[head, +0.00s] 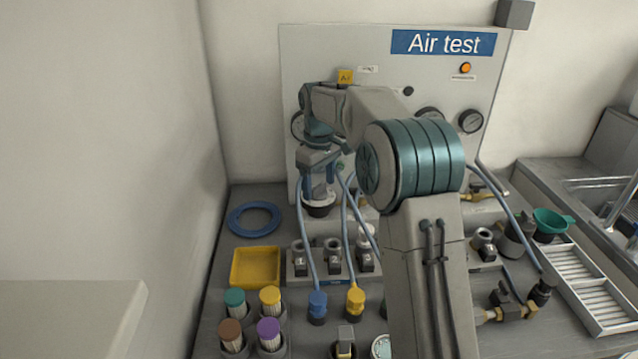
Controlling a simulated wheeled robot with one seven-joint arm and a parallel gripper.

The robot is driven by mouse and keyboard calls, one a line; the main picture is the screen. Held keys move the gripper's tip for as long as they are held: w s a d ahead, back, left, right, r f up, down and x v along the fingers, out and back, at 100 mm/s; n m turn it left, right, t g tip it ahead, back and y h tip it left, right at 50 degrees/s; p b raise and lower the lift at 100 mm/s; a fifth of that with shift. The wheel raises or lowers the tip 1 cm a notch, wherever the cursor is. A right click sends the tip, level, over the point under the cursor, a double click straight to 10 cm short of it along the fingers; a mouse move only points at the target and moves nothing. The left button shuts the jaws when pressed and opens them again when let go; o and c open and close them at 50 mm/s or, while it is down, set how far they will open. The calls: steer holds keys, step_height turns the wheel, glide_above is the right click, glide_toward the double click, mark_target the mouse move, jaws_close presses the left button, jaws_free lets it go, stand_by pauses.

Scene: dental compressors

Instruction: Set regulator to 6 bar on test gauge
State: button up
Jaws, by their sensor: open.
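My gripper (318,188) points down in front of the left part of the Air test panel (400,62). It is open, just above a round dark knob with a pale top (319,209), which looks like the regulator; I cannot tell whether the fingers touch it. A round gauge (298,126) at the panel's left is partly hidden by my arm. Two more gauges show at the right: one partly covered (430,115) and one clear (471,121). Their readings are too small to make out, and I cannot tell which is the test gauge.
Blue hoses (308,245) run down to blue and yellow fittings (355,304). A blue ring (254,206), a yellow tray (256,282) and several capped cylinders (235,302) stand at the left. A white slotted rack (598,290) and a green funnel (552,223) are at the right. My arm hides the bench middle.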

steer(key=c, duration=1)
steer(key=shift+m+p, duration=0.3)
